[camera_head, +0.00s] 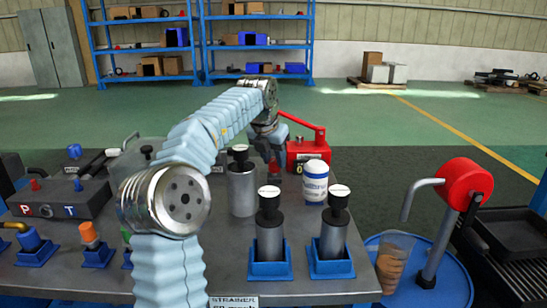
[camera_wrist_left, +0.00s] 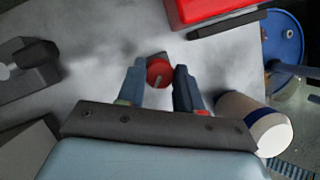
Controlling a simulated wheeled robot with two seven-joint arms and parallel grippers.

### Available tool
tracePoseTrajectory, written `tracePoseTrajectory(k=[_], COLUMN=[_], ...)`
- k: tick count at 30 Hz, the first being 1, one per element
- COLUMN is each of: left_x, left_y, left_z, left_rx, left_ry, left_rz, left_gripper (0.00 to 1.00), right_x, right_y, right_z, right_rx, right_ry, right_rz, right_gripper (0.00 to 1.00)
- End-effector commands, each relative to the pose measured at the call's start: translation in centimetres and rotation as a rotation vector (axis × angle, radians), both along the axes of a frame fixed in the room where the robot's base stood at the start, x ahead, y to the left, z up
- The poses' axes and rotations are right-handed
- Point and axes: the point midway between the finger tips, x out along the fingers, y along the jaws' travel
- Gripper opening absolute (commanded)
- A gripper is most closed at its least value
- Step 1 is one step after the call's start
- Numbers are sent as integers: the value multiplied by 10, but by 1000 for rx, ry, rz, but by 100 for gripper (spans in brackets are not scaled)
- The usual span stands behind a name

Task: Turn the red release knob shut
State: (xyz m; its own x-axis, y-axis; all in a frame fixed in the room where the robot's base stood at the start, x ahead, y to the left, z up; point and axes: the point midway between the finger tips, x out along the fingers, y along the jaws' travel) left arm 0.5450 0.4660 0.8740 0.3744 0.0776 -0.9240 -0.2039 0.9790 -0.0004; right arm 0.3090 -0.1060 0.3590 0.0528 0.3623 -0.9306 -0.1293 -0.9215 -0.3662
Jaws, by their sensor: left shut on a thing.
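The red release knob (camera_wrist_left: 158,72) shows in the wrist view as a round red disc with a pale line across it, on a small dark block. It sits between the fingertips of my left gripper (camera_wrist_left: 160,80), which is shut on it. In the head view my left gripper (camera_head: 268,148) reaches down at the back of the table, just left of a red box with a raised handle (camera_head: 310,150). The knob is hidden there behind the gripper and arm. The red box (camera_wrist_left: 205,10) also shows at the top of the wrist view. My right gripper is not in view.
A white and blue bottle (camera_head: 315,182) stands close right of the gripper. Several grey cylinders with black tops, such as one (camera_head: 242,187), stand in front. A grey box lettered P G T (camera_head: 62,200) is left. A blue drum (camera_head: 448,285) with a red pump (camera_head: 466,184) is right.

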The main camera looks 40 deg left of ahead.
Motion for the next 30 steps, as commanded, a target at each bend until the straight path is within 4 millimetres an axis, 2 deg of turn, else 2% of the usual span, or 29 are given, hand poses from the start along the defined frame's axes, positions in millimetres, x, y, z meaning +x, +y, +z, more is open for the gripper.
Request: tracePoseTrajectory(k=[18,30], left_x=[2,2], left_y=[-3,-4], left_z=[0,0], left_rx=[1,2], left_ry=[-1,0], left_rz=[497,698], left_gripper=[5,5], right_x=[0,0], right_y=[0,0], right_z=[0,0], right_rx=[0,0], right_ry=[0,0], right_rz=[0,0], right_gripper=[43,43])
